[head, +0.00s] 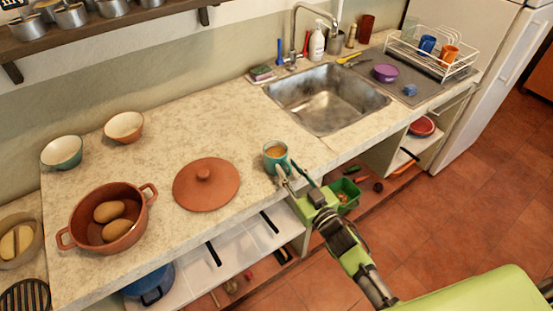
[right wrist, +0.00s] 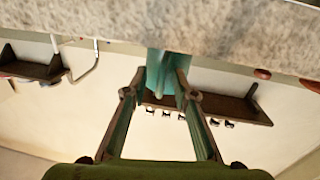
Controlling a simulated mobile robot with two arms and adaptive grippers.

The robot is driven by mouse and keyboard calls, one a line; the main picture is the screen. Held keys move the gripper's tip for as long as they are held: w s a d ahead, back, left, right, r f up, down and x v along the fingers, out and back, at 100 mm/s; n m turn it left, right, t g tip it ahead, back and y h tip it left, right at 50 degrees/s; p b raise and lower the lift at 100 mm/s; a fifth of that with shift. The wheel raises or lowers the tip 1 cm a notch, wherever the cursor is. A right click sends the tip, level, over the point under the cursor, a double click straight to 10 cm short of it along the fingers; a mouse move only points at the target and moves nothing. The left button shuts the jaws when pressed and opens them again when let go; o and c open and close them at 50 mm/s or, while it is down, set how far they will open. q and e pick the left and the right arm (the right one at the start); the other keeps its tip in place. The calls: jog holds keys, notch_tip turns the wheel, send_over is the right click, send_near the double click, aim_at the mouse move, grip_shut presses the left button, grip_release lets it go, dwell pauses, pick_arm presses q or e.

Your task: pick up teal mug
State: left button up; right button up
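The teal mug (head: 275,158) stands upright near the front edge of the counter, with something orange-brown inside. It also shows in the right wrist view (right wrist: 166,66), upside down in the picture. My right gripper (head: 292,178) is at the counter's front edge, just in front of the mug. Its fingers are spread (right wrist: 161,80), with the mug beyond or between the tips. I cannot tell whether they touch it. My left gripper is in neither view.
A terracotta lid (head: 206,184) lies left of the mug, with a terracotta pot (head: 112,238) further left. The sink (head: 325,98) is behind to the right. Bare counter (head: 225,122) lies behind the mug. Open shelves (head: 240,250) are below the counter.

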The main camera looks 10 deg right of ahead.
grip_shut()
jog(key=shift+r, duration=0.1)
jog(key=shift+r, duration=0.1)
dwell(0.3)
jog(key=shift+s+r, duration=0.1)
jog(key=shift+r, duration=1.4)
jog(key=s+a+r+b, duration=0.2)
jog(key=s+r, duration=0.7)
jog(key=s, duration=0.4)
jog(key=shift+s+r, duration=0.25)
jog(key=shift+r, duration=0.05)
jog(key=shift+s+r, duration=0.1)
